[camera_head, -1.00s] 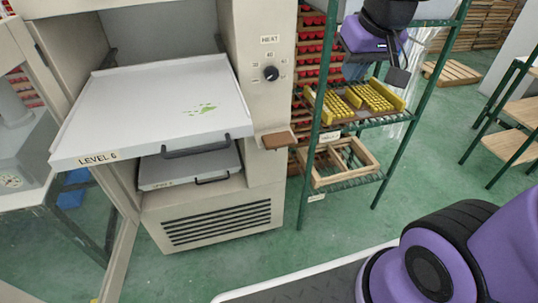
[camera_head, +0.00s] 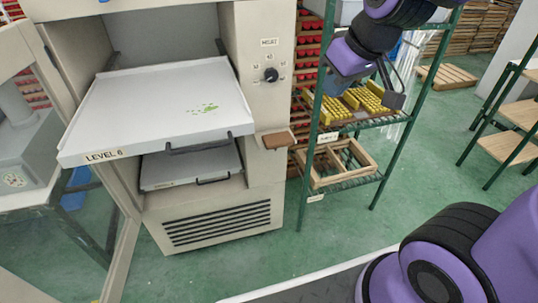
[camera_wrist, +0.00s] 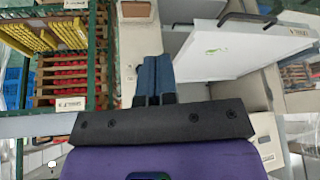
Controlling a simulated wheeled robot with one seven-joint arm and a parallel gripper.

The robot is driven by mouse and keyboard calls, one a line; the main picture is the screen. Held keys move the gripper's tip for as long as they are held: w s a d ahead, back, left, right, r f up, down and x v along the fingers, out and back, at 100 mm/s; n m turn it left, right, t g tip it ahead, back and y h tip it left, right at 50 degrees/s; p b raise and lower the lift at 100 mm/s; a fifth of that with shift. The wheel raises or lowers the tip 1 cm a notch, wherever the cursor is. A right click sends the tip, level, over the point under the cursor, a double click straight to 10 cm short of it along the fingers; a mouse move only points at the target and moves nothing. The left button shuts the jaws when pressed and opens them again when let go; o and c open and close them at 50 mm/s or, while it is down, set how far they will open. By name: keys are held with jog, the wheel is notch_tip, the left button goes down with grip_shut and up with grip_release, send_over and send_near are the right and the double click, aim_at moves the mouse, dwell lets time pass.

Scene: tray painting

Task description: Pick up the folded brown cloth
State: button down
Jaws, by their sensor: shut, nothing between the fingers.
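The folded brown cloth (camera_head: 278,140) lies on a small ledge on the right front of the beige cabinet, beside the pulled-out tray. In the wrist view, a brown patch that looks like this cloth (camera_wrist: 135,10) shows at the top edge, beyond my fingertips. My gripper (camera_wrist: 153,65) is shut and empty, its two blue fingers together. It is apart from the cloth. In the head view my wrist is in front of the green rack, up and to the right of the cloth, and the fingertips are hard to make out.
The white tray (camera_head: 120,110) with green smears sticks out of the cabinet (camera_head: 160,215), above a lower tray (camera_head: 165,180). The cabinet door stands open at left. The green rack (camera_head: 309,160) holds yellow pieces (camera_head: 365,98) and a wooden frame (camera_head: 370,165). Green floor shows in front.

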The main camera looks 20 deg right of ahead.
jog(key=w+a+f+n, duration=0.3)
jog(key=w+a+f, duration=0.25)
jog(key=f, duration=0.35)
jog(key=n+t+h, duration=0.4)
jog(key=n+t, duration=0.9)
jog(key=n, duration=1.5)
send_near(268, 148)
jog(key=w, duration=0.7)
jog(key=shift+w+d, duration=0.25)
jog(key=shift+d, duration=0.15)
